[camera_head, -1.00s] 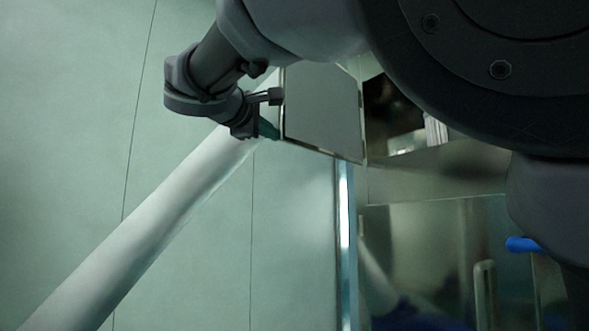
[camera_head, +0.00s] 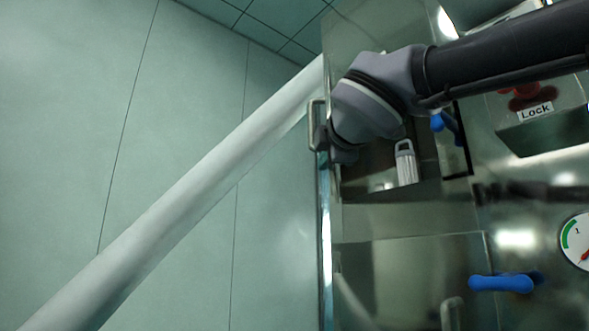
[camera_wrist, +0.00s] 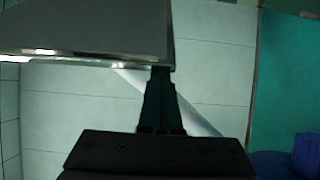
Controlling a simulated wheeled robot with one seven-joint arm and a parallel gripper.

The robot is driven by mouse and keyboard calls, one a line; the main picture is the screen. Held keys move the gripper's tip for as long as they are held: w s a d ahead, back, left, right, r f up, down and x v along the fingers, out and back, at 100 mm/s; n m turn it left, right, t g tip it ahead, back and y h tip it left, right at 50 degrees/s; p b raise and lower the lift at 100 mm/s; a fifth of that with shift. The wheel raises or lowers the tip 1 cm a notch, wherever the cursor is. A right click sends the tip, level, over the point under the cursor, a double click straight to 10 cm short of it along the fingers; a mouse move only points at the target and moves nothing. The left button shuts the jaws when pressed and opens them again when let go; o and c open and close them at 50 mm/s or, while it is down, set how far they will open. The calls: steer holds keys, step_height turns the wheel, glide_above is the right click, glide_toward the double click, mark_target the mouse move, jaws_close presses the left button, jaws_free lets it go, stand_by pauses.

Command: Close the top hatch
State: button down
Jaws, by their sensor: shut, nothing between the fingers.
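The top hatch, a shiny metal panel, fills the upper left of the wrist view (camera_wrist: 85,28). In the head view it seems turned nearly edge-on at the opening's left side, with a metal bar handle (camera_head: 314,125) sticking out left. The opening (camera_head: 430,165) behind it is still uncovered at the right. My gripper shows at the hatch in the head view (camera_head: 342,152), its fingertips mostly hidden there. In the wrist view my gripper (camera_wrist: 161,72) is shut and empty, its tips at the panel's lower edge near its right corner. I cannot tell whether they touch.
Blue handles (camera_head: 500,284), a gauge (camera_head: 578,243) and a red part with a Lock label (camera_head: 535,110) are on the machine at right. A thick white pipe (camera_head: 185,195) crosses the left, before a pale green wall.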

steer(key=d+n+y, duration=0.1)
steer(key=d, duration=1.7)
steer(key=shift+s+y, duration=0.25)
steer(key=shift+y, duration=0.15)
steer(key=shift+a, duration=0.1)
